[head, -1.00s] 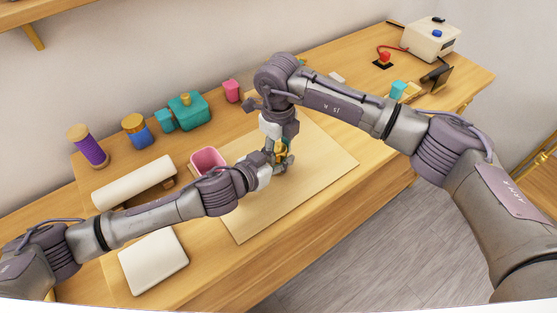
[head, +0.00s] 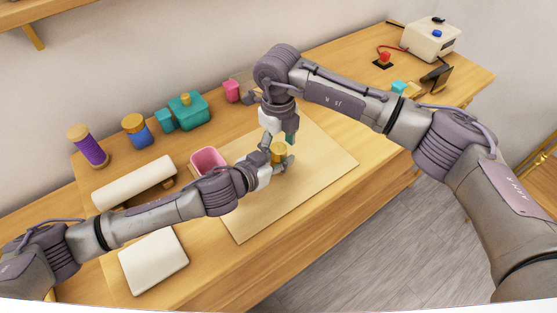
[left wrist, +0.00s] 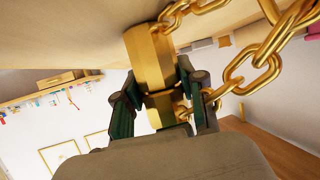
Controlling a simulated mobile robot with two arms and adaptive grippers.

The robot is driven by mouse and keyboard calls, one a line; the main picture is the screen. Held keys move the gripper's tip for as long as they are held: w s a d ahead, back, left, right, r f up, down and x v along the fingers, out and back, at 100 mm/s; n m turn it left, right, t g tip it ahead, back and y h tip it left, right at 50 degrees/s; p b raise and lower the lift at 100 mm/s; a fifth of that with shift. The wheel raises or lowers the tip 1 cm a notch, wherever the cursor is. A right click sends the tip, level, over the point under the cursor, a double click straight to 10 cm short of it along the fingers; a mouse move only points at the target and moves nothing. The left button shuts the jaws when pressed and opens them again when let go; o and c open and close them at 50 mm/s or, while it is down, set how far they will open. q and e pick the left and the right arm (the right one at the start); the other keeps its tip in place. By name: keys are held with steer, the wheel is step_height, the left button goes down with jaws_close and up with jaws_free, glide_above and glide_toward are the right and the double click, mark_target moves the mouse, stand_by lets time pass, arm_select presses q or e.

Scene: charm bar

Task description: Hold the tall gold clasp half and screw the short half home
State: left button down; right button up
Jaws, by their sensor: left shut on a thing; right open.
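My left gripper (head: 272,160) is shut on the gold clasp (head: 279,150), low over the pale mat (head: 315,165) on the bench. In the left wrist view the clasp (left wrist: 150,62) shows as a wide faceted gold section and a narrower gold section (left wrist: 162,108), in line and close together. The dark left fingers sit on both sides of it. Whether the two halves are fully seated, I cannot tell. Gold chain links (left wrist: 250,70) hang beside the clasp. My right gripper (head: 278,138) is open and empty just above the clasp, fingers pointing down.
A white pad (head: 153,262) lies in front. The mat's right side is clear.

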steer(key=shift+r, duration=1.45)
steer(key=o, duration=0.6)
step_height(320, 180, up, 12)
steer(key=shift+f, duration=0.1)
arm_select(q)
steer(key=c, duration=0.6)
jaws_free()
steer(key=shift+a, duration=0.1)
steer(key=v, duration=1.2)
